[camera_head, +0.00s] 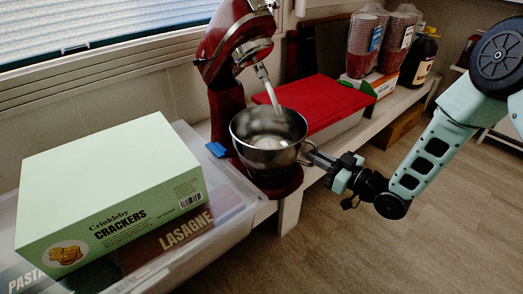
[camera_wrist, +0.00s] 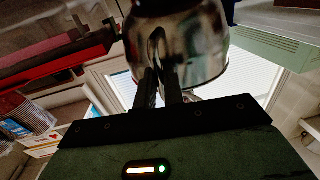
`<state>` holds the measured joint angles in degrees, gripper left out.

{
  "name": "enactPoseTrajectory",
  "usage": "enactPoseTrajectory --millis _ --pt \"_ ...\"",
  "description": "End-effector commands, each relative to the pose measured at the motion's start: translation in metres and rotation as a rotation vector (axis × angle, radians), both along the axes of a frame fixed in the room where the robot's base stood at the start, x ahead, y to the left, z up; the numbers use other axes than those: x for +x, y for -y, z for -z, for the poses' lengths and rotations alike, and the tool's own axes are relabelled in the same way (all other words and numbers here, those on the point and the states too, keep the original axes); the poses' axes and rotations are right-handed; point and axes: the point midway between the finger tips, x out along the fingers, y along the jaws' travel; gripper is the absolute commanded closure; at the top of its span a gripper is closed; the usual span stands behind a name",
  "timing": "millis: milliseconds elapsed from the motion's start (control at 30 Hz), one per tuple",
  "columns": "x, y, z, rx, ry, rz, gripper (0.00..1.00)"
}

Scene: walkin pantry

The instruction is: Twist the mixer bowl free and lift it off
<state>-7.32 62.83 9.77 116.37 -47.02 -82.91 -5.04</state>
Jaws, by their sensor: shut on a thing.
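A red stand mixer (camera_head: 226,98) stands on the shelf with its head tilted up and a pale beater (camera_head: 268,88) hanging above the bowl. The shiny metal mixer bowl (camera_head: 268,140) sits upright on the mixer's red base (camera_head: 276,184). My gripper (camera_head: 318,158) reaches in from the right and is shut on the bowl's handle at the bowl's right side. In the wrist view the bowl (camera_wrist: 190,40) fills the top middle, with my gripper's fingers (camera_wrist: 160,86) around its handle. The contact under the bowl is hidden.
A green crackers box (camera_head: 110,190) lies on a clear plastic bin at the left, close to the mixer. A red-lidded container (camera_head: 325,103) sits right behind the bowl. Stacked red cups (camera_head: 367,42) and a dark bottle (camera_head: 419,60) stand farther back. Floor at right is open.

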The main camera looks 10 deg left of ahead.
Motion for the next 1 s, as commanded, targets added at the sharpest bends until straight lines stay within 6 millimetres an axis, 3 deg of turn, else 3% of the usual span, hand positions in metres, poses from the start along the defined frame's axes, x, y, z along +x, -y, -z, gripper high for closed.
enactPoseTrajectory --millis 967,1000 --pt "0.016 0.005 0.0 0.0 0.002 0.002 1.0" --pt "0.016 0.005 0.0 0.0 0.002 0.002 0.84"
